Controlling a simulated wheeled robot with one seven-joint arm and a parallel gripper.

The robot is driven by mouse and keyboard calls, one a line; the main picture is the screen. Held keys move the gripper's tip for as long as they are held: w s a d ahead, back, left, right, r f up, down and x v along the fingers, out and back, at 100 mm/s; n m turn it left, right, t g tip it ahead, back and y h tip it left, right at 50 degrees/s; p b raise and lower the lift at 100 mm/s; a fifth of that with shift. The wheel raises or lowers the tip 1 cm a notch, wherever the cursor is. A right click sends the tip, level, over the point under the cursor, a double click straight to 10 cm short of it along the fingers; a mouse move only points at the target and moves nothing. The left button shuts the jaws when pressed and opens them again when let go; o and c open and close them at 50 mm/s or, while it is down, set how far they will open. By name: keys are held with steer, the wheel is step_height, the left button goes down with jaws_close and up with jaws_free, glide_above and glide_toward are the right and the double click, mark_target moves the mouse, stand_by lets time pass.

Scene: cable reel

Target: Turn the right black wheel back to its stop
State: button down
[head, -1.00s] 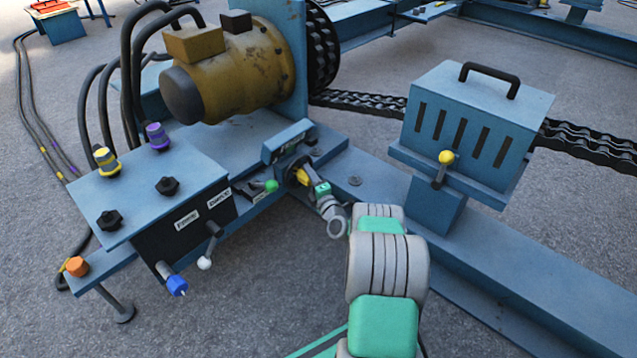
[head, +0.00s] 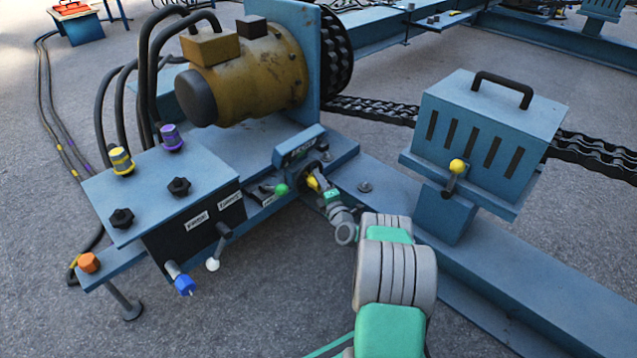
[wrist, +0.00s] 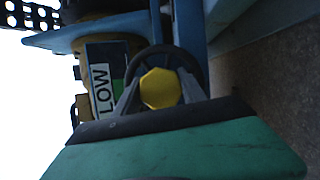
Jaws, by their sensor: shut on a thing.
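Two black wheels are on top of the blue box at the left in the head view. The right black wheel (head: 178,186) stands nearer the motor, and the left black wheel (head: 121,218) sits at the near corner. My gripper (head: 317,188) is away from both, to the right, at a small upright panel (head: 297,150). In the wrist view my gripper (wrist: 161,92) has its fingers on either side of a yellow faceted knob (wrist: 159,88) and is shut on it. A dark ring shows behind the knob, beside a LOW label (wrist: 104,90).
A green-ball lever (head: 281,190) is close left of my gripper. A white-ball lever (head: 213,264) and a blue-ended fitting (head: 184,284) stick out of the box front. Yellow (head: 121,160) and purple (head: 171,138) fittings stand behind the wheels. A slotted housing (head: 487,135) stands right.

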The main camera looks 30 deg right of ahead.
steer(key=shift+a+f, duration=0.2)
steer(key=c, duration=1)
jaws_free()
steer(key=o, duration=0.3)
steer(key=shift+d+r, duration=0.1)
steer(key=shift+d, duration=0.1)
steer(key=shift+o, duration=0.2)
steer(key=s+p, duration=0.2)
steer(key=s, duration=0.6)
steer(key=shift+a+p, duration=0.2)
steer(key=shift+p, duration=0.2)
steer(key=shift+w, duration=0.1)
